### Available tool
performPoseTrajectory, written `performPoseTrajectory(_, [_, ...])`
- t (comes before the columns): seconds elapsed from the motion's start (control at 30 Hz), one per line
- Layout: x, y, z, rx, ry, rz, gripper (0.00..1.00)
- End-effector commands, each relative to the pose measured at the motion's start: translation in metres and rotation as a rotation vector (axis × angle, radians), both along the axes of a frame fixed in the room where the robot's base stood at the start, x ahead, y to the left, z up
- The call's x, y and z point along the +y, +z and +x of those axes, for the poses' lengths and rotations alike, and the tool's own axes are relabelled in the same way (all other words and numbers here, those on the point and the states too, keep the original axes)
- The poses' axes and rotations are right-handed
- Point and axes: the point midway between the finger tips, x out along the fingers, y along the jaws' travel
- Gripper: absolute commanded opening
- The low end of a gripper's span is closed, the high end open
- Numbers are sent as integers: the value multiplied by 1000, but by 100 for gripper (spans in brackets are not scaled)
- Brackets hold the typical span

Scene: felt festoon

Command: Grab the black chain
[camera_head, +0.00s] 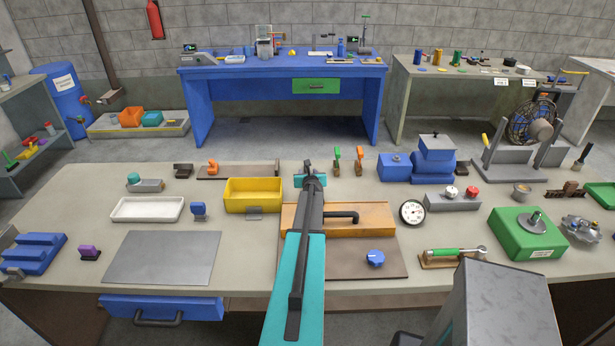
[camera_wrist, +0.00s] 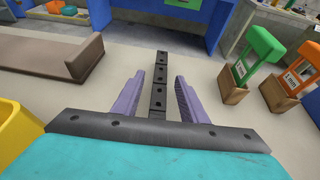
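A dark, blocky, chain-like piece (camera_head: 568,190) lies on the right part of the near workbench in the head view, behind the green block. It looks dark brown to black, and its links are too small to make out well. My gripper (camera_head: 312,178) is over the middle of the bench, far to the left of that piece. In the wrist view, my gripper (camera_wrist: 159,92) has two purple fingers standing apart. A black strip with holes runs between them and past their tips; I cannot tell whether it is part of my gripper. The dark piece is not visible there.
The near workbench (camera_head: 60,200) is crowded. A yellow bin (camera_head: 253,194) and orange board (camera_head: 370,216) are near my gripper. Between it and the dark piece stand blue boxes (camera_head: 434,163), a dial gauge (camera_head: 412,211), a two-knob block (camera_head: 453,203) and a green block (camera_head: 510,240).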

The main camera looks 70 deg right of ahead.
Motion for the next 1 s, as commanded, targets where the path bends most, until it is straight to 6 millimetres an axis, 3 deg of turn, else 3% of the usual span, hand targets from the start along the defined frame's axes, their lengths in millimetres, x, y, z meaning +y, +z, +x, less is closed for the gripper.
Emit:
performPoseTrajectory(0.5, [0, 0, -1, 0, -1, 0, 39])
performPoseTrajectory(0.53, [0, 0, -1, 0, -1, 0, 37])
performPoseTrajectory(0.77, [0, 0, -1, 0, -1, 0, 0])
performPoseTrajectory(1.0, [-1, 1, -1, 0, -2, -1, 0])
